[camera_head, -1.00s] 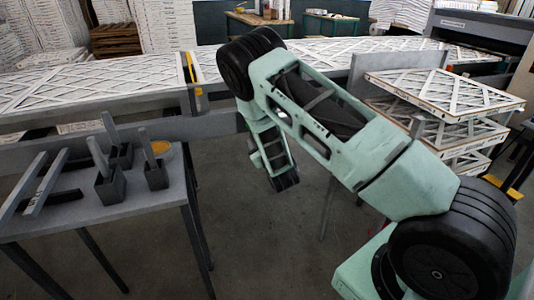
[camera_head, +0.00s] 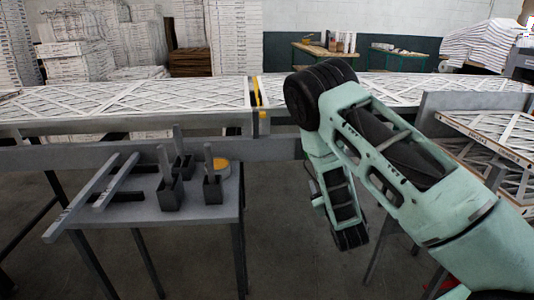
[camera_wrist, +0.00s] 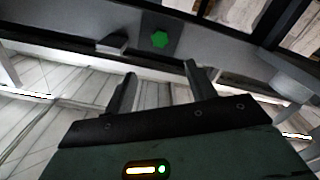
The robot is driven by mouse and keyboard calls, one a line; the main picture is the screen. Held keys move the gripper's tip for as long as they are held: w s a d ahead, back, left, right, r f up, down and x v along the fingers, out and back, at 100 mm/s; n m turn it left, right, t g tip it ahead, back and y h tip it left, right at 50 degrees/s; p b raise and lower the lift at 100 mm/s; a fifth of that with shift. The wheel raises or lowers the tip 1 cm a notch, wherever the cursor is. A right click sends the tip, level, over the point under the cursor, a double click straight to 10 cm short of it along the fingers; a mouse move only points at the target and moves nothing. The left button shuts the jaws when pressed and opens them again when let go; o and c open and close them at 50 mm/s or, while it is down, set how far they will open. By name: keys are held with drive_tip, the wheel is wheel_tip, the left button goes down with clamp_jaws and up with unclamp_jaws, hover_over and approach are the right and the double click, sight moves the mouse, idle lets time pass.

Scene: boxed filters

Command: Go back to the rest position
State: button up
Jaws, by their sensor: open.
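My gripper shows in the wrist view (camera_wrist: 158,88), where its two dark fingers stand apart with nothing between them. In the head view, my green arm reaches in from the lower right and bends down at its black joint. The end of the arm (camera_head: 350,238) hangs in front of the conveyor, right of the grey side table. I cannot make out the fingers there. In the wrist view, a grey rail with a green hexagon (camera_wrist: 159,40) lies beyond the fingers.
White lattice filters (camera_head: 130,100) lie along the conveyor. A grey table (camera_head: 215,212) at left carries upright posts in dark holders (camera_head: 170,192) and two bars (camera_head: 90,195). More filters (camera_head: 490,140) are stacked at the right, behind my arm. Open floor shows between table and arm.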

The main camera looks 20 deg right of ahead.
drive_tip(key=s+a+r+g+y+p, duration=0.1)
drive_tip(key=s+a+r+g+y, duration=0.15)
drive_tip(key=a, duration=0.55)
drive_tip(key=s+a+r+g+y, duration=0.1)
drive_tip(key=s+a+g+y, duration=0.1)
drive_tip(key=a+g, duration=0.35)
drive_tip(key=s+a+r+g+y+p, duration=0.1)
drive_tip(key=s+a+r+y, duration=0.15)
drive_tip(key=a, duration=0.75)
drive_tip(key=s+a+r+n+g+y, duration=0.1)
drive_tip(key=s+a+r+g, duration=0.15)
drive_tip(key=s, duration=0.45)
drive_tip(key=s+a+r+n+g, duration=0.2)
drive_tip(key=s+a+r, duration=0.1)
drive_tip(key=s, duration=0.3)
drive_tip(key=s+d+r+n+g+h, duration=0.1)
drive_tip(key=s+r+g, duration=0.1)
drive_tip(key=s, duration=0.5)
drive_tip(key=s+r+n+g+h, duration=0.1)
drive_tip(key=s+r+g, duration=0.1)
drive_tip(key=s, duration=0.5)
drive_tip(key=shift+d+p, duration=0.35)
drive_tip(key=shift+p, duration=0.05)
drive_tip(key=shift+d+r, duration=0.1)
